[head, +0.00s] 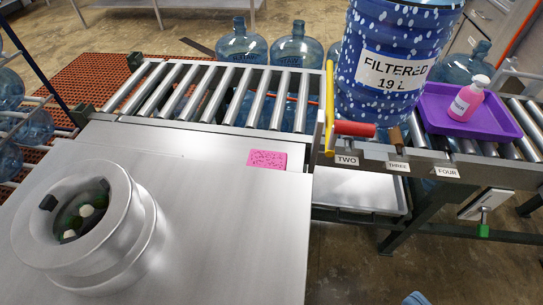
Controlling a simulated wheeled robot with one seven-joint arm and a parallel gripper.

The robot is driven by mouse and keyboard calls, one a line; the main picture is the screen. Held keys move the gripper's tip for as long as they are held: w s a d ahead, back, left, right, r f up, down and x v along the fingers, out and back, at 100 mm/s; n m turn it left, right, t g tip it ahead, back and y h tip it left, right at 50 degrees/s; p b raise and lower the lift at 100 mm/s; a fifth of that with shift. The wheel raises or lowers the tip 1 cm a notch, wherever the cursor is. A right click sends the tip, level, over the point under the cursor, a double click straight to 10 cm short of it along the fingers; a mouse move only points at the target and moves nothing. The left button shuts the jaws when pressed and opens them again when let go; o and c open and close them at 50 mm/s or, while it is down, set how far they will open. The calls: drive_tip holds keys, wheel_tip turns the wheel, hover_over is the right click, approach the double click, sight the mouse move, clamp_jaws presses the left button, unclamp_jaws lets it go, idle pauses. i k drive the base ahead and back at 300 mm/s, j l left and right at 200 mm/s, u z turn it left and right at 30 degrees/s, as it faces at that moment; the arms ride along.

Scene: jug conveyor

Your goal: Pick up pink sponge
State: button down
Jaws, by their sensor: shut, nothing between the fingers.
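The pink sponge (267,159) lies flat on the steel worktop (226,238), near its back right corner. It is a small rectangle with darker speckles, and nothing covers it. My gripper is not in view, so where it is relative to the sponge does not show.
A round steel fixture (142,227) stands on the worktop's left. Behind the worktop runs a roller conveyor (212,92). On the right are a yellow bar (329,105) with a red handle (354,129), a large blue "FILTERED 19 L" container (385,88), and a purple tray (493,120) holding a pink bottle (466,101).

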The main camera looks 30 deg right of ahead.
sight(257, 158)
drive_tip(key=k, duration=0.25)
drive_tip(key=k+u, duration=0.2)
drive_tip(key=u, duration=0.25)
drive_tip(key=k+j+u, duration=0.1)
drive_tip(key=u, duration=0.4)
drive_tip(key=i+l+u, duration=0.2)
drive_tip(key=l, duration=0.25)
drive_tip(key=l+u, duration=0.25)
drive_tip(key=l, duration=0.15)
drive_tip(key=i+l+u, duration=0.2)
drive_tip(key=l, duration=0.6)
drive_tip(key=i+l+z, duration=0.1)
drive_tip(key=l, duration=0.2)
drive_tip(key=u, duration=0.1)
drive_tip(key=k+j, duration=0.05)
